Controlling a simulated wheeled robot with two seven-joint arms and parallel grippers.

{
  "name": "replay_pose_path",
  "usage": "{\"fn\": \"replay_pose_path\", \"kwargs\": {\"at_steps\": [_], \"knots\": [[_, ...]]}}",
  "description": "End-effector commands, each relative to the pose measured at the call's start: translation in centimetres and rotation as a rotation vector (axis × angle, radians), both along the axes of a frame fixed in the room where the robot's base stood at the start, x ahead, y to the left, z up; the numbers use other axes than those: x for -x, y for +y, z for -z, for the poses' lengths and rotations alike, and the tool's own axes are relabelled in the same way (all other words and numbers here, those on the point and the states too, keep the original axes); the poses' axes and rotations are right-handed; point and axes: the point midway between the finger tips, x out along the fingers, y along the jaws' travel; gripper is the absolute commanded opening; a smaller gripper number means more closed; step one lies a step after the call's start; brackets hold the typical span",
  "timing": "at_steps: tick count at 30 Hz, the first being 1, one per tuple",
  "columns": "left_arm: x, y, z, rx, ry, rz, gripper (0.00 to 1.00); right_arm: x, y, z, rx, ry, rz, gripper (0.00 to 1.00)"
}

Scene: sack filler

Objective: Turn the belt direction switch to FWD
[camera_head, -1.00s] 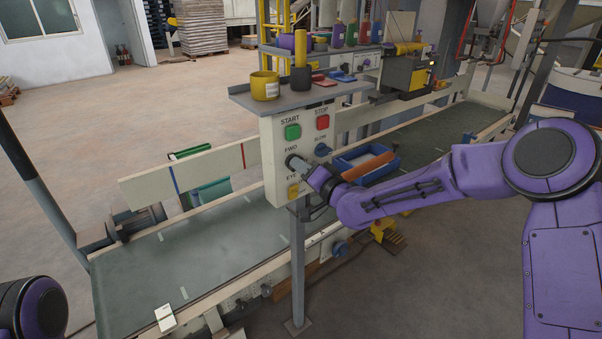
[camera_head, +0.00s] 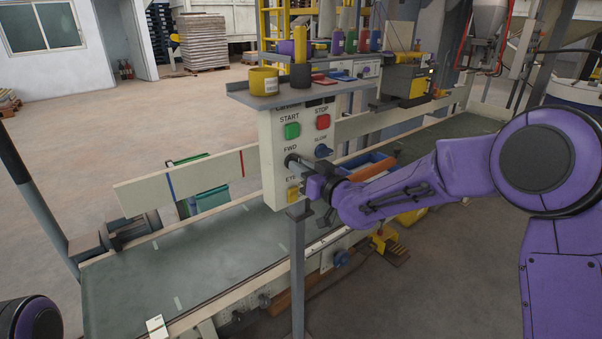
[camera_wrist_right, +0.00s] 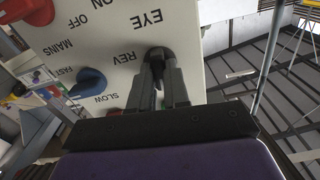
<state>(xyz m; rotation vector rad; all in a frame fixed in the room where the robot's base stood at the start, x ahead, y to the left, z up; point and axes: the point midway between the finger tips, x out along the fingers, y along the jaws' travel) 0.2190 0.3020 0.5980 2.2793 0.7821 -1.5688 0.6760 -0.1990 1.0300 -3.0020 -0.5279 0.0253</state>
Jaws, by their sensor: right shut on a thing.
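The control panel (camera_head: 269,147) is an upright white box on a grey post. Its belt direction switch sits under the FWD label, between the green START button and the yellow EYE button. The black switch knob (camera_wrist_right: 160,61) shows in the right wrist view, with the REV lettering beside it. My right gripper (camera_head: 298,163) reaches the panel from the right, and its fingers are shut on the knob. The fingers hide part of the knob, so its exact pointing direction is hard to tell. Only a piece of my left arm shows at the bottom left; its gripper is out of view.
The blue speed knob (camera_head: 323,151) is close beside the right gripper, with the red STOP button (camera_head: 322,122) above. A shelf (camera_head: 295,97) with a yellow cup (camera_head: 264,81) tops the panel. The green conveyor belt (camera_head: 215,255) runs behind it.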

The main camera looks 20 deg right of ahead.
Motion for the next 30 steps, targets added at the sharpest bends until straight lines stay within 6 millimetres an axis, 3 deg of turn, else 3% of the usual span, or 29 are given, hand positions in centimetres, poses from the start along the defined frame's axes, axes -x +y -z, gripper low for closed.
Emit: {"fn": "replay_pose_path", "kwargs": {"at_steps": [24, 25, 26, 27, 30], "knots": [[0.00, 0.00, 0.74, 0.000, 0.000, 0.000, 0.43, 0.02, 0.01, 0.06, 0.107, -0.037, -0.001, 0.00], [-0.01, -0.01, 0.74, 0.000, 0.000, 0.000, 0.43, 0.02, 0.01, 0.06, 0.107, -0.037, -0.001, 0.26], [0.00, 0.00, 0.74, 0.000, 0.000, 0.000, 0.43, 0.02, 0.01, 0.06, 0.107, -0.037, -0.001, 0.35], [0.00, 0.00, 0.74, 0.000, 0.000, 0.000, 0.43, 0.02, 0.01, 0.06, 0.106, -0.036, -0.001, 0.41], [0.00, 0.00, 0.74, 0.000, 0.000, 0.000, 0.43, 0.01, 0.01, 0.04, 0.106, -0.037, 0.000, 0.41]]}}
